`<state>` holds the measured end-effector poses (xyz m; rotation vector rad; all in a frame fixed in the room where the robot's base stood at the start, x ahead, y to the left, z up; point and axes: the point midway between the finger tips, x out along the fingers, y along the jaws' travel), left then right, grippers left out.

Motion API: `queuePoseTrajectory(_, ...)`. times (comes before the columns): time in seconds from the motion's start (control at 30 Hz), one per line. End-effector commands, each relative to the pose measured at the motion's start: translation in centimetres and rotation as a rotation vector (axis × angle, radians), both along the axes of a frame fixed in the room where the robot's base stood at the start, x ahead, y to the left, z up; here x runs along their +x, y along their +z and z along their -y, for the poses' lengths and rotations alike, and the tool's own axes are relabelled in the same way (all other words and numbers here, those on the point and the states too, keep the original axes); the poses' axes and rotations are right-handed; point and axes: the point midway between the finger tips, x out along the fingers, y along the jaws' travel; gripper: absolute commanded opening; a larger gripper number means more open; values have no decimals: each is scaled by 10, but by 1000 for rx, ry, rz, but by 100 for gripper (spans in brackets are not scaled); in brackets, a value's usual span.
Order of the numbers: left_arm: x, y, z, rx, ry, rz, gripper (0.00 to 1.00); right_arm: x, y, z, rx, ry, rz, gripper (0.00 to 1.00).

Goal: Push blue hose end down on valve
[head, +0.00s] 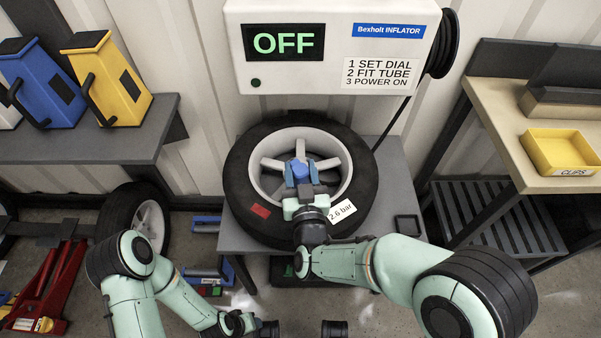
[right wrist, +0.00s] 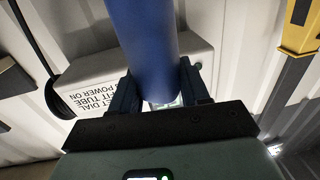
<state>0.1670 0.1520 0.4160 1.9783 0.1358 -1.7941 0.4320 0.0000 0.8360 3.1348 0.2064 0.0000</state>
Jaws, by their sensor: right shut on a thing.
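A black tyre (head: 240,190) on a grey spoked rim lies flat on a grey stand, with a red patch and a "2.6 bar" label. My right gripper (head: 301,177) is over the rim and shut on the blue hose end (head: 299,168). In the right wrist view the hose end is a thick blue cylinder (right wrist: 145,45) between the dark fingers (right wrist: 160,92). The valve is hidden, so I cannot tell whether the hose end touches it. My left arm's wrist (head: 238,323) is low at the bottom edge; its finger opening is unclear.
A white inflator box (head: 335,75) reading OFF hangs behind the tyre, with a black hose coil (head: 444,45) at its right. A bench (head: 500,105) with a yellow clips tray (head: 560,160) stands right. A shelf (head: 90,150) and a red jack (head: 45,290) are left.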

Motion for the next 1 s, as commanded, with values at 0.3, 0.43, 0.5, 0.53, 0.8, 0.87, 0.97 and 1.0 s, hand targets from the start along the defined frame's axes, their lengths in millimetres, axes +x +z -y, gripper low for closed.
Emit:
queuePoseTrajectory(0.3,3,26,-1,3,2,16,43,0,30,0,0,0,2,10)
queuePoseTrajectory(0.43,4,35,-1,3,3,20,43,0,40,0,0,-1,3,10)
queuePoseTrajectory(0.5,5,40,-1,4,3,22,43,0,46,0,0,-1,3,10)
queuePoseTrajectory(0.53,5,42,-1,4,3,24,43,0,48,0,0,-1,3,10)
queuePoseTrajectory(0.8,5,45,-2,4,4,25,43,0,52,0,0,0,1,10)
queuePoseTrajectory(0.87,5,45,-2,4,4,25,43,0,52,0,0,0,1,10)
queuePoseTrajectory(0.97,5,44,-2,4,4,25,43,0,52,0,0,0,1,10)
queuePoseTrajectory(1.0,5,44,-2,4,4,25,43,0,52,0,0,0,1,10)
